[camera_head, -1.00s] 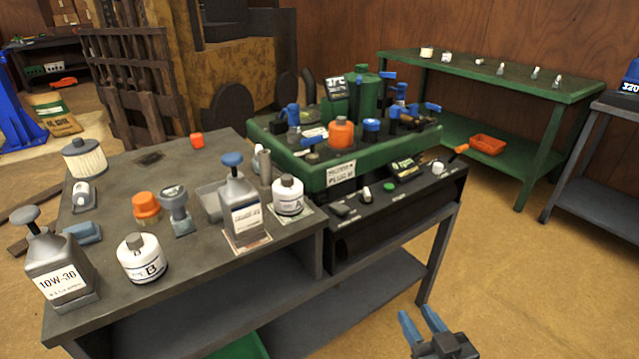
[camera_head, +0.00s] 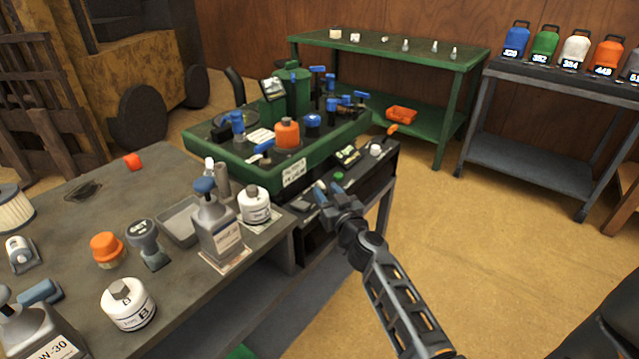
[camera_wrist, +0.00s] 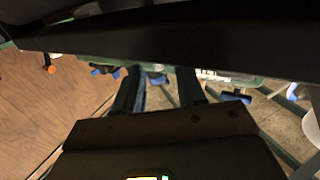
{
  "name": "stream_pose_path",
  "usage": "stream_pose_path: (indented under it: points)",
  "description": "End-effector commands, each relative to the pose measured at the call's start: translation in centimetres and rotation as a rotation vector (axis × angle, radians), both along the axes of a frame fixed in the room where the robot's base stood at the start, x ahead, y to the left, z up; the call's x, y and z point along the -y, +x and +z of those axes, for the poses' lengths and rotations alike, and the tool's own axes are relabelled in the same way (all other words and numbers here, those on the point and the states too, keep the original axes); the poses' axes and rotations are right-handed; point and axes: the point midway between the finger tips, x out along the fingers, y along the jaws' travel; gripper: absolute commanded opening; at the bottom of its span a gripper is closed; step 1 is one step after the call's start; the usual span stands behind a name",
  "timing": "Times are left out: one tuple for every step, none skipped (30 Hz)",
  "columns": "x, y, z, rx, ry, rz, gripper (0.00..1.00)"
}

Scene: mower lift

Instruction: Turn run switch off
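The black control panel (camera_head: 385,172) runs along the front of the green machine (camera_head: 240,165). It carries a green button (camera_head: 338,175), a small display (camera_head: 348,155), a white knob (camera_head: 375,150) and a dark part (camera_head: 300,205) at its left end. I cannot tell which control is the run switch; my gripper hides part of the panel. My gripper (camera_head: 329,188) is at the panel's front in the head view, its blue-tipped fingers apart and nothing seen between them. Contact cannot be told. The wrist view shows the two fingers (camera_wrist: 158,78) spread below a wide dark band.
A grey bench (camera_head: 75,215) at the left holds bottles, including a grey one (camera_head: 215,230) and a white one (camera_head: 254,204) near the panel. An orange-handled lever (camera_head: 391,131) stands at the panel's right end. The floor (camera_head: 480,260) to the right is clear.

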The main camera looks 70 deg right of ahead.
Motion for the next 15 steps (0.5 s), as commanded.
stream_pose_path:
  points:
    - [0.6, 0.6, 0.2, 0.001, 0.0, 0.0, 0.39]
    - [0.9, 0.9, 0.2, 0.001, 0.0, 0.0, 0.39]
    - [1.3, 1.3, 0.2, 0.001, -0.001, 0.0, 0.39]
    - [1.5, 1.6, 0.1, 0.001, 0.001, 0.0, 0.39]
    - [1.7, 1.9, 0.1, 0.001, 0.0, 0.0, 0.39]
    - [2.0, 2.1, 0.1, 0.001, 0.0, 0.001, 0.39]
    - [2.1, 2.3, 0.0, 0.0, 0.0, 0.001, 0.39]
    - [2.3, 2.5, 0.0, 0.0, 0.0, 0.001, 0.39]
    - [2.4, 2.6, 0.0, 0.0, 0.0, 0.001, 0.39]
    - [2.5, 2.7, 0.0, 0.0, 0.0, 0.001, 0.39]
    - [2.6, 2.8, 0.0, 0.0, 0.0, 0.001, 0.39]
    - [2.6, 2.9, 0.0, 0.0, 0.0, 0.001, 0.39]
    - [2.6, 2.9, 0.0, -0.001, 0.0, 0.001, 0.39]
    - [2.7, 2.9, 0.0, -0.001, 0.0, 0.001, 0.39]
    - [2.7, 2.9, 0.0, -0.001, 0.0, 0.001, 0.39]
